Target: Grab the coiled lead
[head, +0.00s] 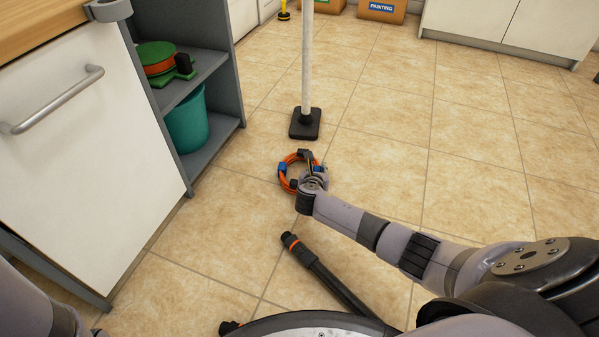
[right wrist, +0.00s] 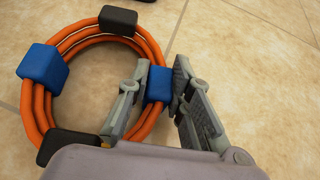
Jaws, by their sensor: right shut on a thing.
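The coiled lead (head: 285,182) is an orange ring of several turns with blue and black bands, low over or on the tiled floor. It also fills the left of the right wrist view (right wrist: 150,42). My right gripper (head: 312,170) is at the coil's right side. In the right wrist view its two fingers (right wrist: 160,82) stand on either side of a blue band (right wrist: 158,84), shut on the lead there. I cannot tell whether the coil touches the floor. My left gripper is out of view.
A white pole on a black foot (head: 305,123) stands just beyond the coil. A black tube (head: 325,272) with an orange ring lies nearer me. At left are a white cabinet (head: 90,150) and a grey shelf with a teal bucket (head: 187,122). Floor to the right is clear.

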